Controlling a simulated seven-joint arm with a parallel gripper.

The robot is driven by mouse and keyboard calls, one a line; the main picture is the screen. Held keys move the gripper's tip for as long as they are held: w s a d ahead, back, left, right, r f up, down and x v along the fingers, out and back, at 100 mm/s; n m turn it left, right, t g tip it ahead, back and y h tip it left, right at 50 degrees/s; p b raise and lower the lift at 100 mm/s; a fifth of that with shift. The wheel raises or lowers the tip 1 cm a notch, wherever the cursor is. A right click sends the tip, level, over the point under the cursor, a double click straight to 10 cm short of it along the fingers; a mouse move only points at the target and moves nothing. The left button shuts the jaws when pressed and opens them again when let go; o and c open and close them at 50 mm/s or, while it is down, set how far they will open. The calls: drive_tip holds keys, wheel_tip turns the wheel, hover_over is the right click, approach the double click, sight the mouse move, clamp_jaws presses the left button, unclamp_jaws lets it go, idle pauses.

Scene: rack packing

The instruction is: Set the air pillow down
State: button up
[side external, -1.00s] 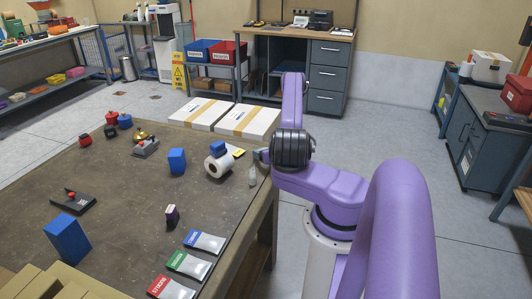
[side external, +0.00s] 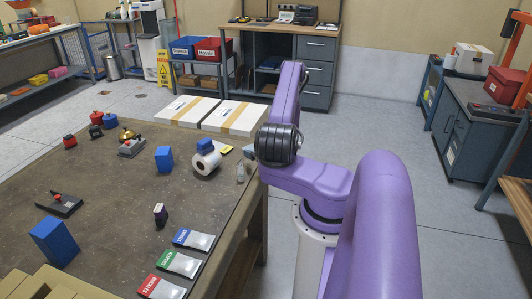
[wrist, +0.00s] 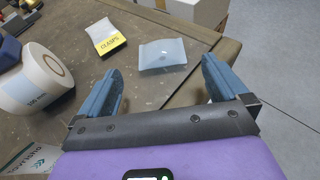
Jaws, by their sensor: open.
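The air pillow (wrist: 162,55) is a pale, translucent blue packet. In the wrist view it lies on the table near the right edge. My gripper (wrist: 163,70) is open, with its two blue fingers spread apart. The pillow shows beyond and between the fingertips, and neither finger visibly touches it. In the side external view a small clear thing (side external: 240,172) by the table's edge looks like the same pillow. My gripper is mostly hidden behind my wrist in that view.
The brown table (side external: 120,215) also carries blue boxes, pouches and small tools. Two flat white cartons (side external: 188,110) are at its far end.

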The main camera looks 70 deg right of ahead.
drive_tip(key=shift+v, duration=2.6)
